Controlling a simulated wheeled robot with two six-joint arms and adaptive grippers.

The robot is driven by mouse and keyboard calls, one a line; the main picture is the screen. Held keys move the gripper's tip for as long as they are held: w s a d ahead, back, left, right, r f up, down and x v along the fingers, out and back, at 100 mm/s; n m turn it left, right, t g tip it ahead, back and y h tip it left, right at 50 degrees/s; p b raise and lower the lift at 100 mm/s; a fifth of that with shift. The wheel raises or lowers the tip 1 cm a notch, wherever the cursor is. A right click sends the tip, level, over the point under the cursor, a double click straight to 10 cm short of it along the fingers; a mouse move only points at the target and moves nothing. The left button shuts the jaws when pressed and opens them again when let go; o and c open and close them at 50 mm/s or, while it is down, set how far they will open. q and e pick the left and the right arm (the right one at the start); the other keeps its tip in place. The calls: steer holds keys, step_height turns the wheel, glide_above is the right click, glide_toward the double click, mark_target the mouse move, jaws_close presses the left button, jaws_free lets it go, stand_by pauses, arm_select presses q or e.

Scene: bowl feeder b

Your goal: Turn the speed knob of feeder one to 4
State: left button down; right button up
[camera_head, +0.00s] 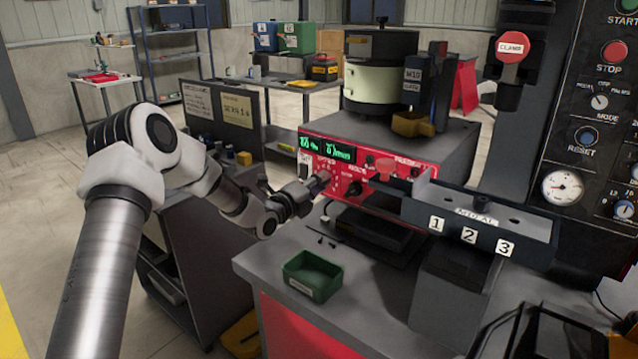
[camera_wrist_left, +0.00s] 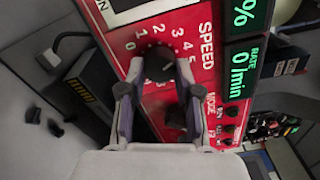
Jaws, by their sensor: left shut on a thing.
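The feeder's red control panel (camera_head: 345,168) faces me in the head view. In the left wrist view the round dark speed knob (camera_wrist_left: 158,66) sits on the red panel beside the word SPEED. White numbers from 0 to 5 run around it. My left gripper (camera_head: 318,184) is at the panel's left part, and its two fingers also show in the left wrist view (camera_wrist_left: 157,84), shut on the speed knob from both sides. A small light mark shows on the knob, but I cannot tell exactly which number it points to. My right gripper is not in view.
Green displays (camera_wrist_left: 243,52) are beside the knob. A MODE knob (camera_wrist_left: 176,118) lies just below it, partly behind a finger. A green bin (camera_head: 312,276) stands on the bench in front. A tray numbered 1, 2, 3 (camera_head: 480,222) juts out to the right.

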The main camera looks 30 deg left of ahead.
arm_select(q)
steer(key=shift+m, duration=1.1)
steer(key=c, duration=0.8)
jaws_free()
steer(key=s+a, duration=0.1)
steer(key=s, duration=1)
steer(key=shift+s, duration=0.4)
